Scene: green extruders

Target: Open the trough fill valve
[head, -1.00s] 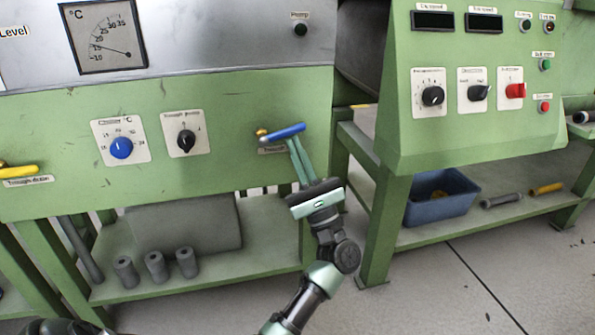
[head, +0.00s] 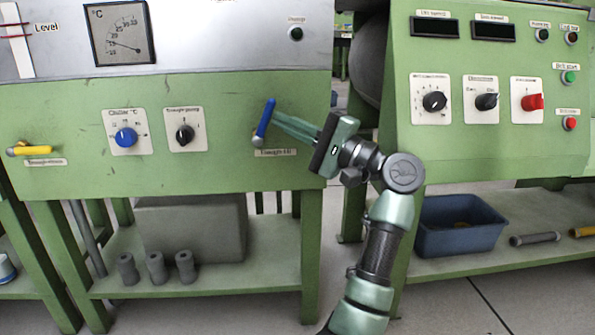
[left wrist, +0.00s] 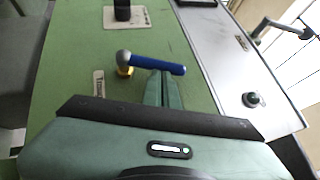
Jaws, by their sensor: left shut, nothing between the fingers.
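The trough fill valve has a blue lever handle (head: 266,117) on the green panel, above a label that seems to read "Trough fill" (head: 275,153). The handle stands steeply, its free end up and leaning slightly right. In the left wrist view the blue handle (left wrist: 158,64) lies across the picture, with its brass pivot at its left end. My left gripper (head: 279,122) is shut and empty. Its fingertips are at the right side of the handle and seem to touch it; in the left wrist view the fingers (left wrist: 163,80) end right at the handle. My right gripper is not in view.
A yellow lever (head: 34,150) is at the far left of the panel. A blue knob (head: 126,138) and a black knob (head: 185,135) sit left of the valve. A second green console (head: 480,150) stands to the right, with a blue bin (head: 455,240) on its lower shelf.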

